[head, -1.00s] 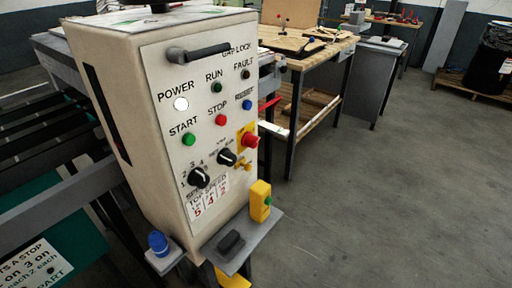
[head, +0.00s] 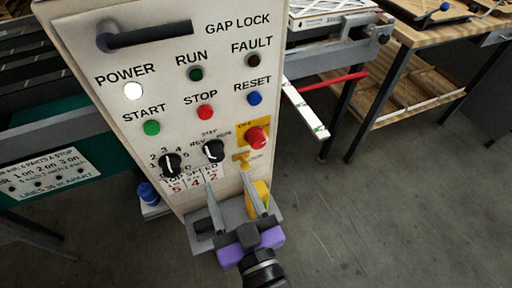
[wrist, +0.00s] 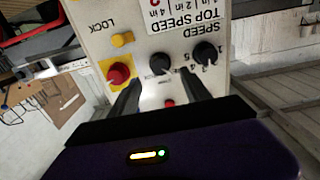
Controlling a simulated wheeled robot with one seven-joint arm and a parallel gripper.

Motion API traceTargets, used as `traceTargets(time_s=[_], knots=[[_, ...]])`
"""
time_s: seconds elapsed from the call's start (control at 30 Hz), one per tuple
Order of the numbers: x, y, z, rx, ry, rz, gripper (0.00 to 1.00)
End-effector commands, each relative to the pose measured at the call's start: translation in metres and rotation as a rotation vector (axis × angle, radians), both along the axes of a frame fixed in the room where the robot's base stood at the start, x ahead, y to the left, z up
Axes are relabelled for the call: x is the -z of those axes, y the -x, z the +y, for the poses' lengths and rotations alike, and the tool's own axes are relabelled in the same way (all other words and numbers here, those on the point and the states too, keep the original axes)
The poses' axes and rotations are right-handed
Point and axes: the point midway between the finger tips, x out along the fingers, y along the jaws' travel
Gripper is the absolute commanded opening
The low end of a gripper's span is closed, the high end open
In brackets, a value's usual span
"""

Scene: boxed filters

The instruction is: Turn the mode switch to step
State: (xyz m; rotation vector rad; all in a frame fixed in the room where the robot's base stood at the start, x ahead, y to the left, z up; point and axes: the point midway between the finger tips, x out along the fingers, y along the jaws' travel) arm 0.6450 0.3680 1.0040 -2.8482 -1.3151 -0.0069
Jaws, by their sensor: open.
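The mode switch is a black knob (head: 213,151) on the white control panel (head: 178,62), with small REV, STEP and RUN labels above it. Its exact pointer direction is too small to read surely. My gripper (head: 226,180) is open and empty in front of the panel, with its fingertips pointing up just below the mode switch. In the wrist view the mode switch (wrist: 160,63) lies beyond and between the two open fingertips (wrist: 163,84). No finger visibly touches it.
A yellow lock tab (head: 244,158) sits under that button.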

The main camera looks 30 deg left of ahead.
Motion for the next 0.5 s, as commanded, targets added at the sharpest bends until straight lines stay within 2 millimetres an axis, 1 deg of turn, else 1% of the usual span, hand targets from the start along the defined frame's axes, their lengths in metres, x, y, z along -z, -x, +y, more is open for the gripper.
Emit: traceTargets(time_s=[0.17, 0.4, 0.5], knots=[[0.000, -0.010, 0.012, 0.000, 0.006, 0.002, 0.56], [-0.001, -0.033, 0.040, 0.000, 0.004, 0.002, 0.56], [0.000, -0.041, 0.049, 0.000, 0.004, 0.002, 0.56]])
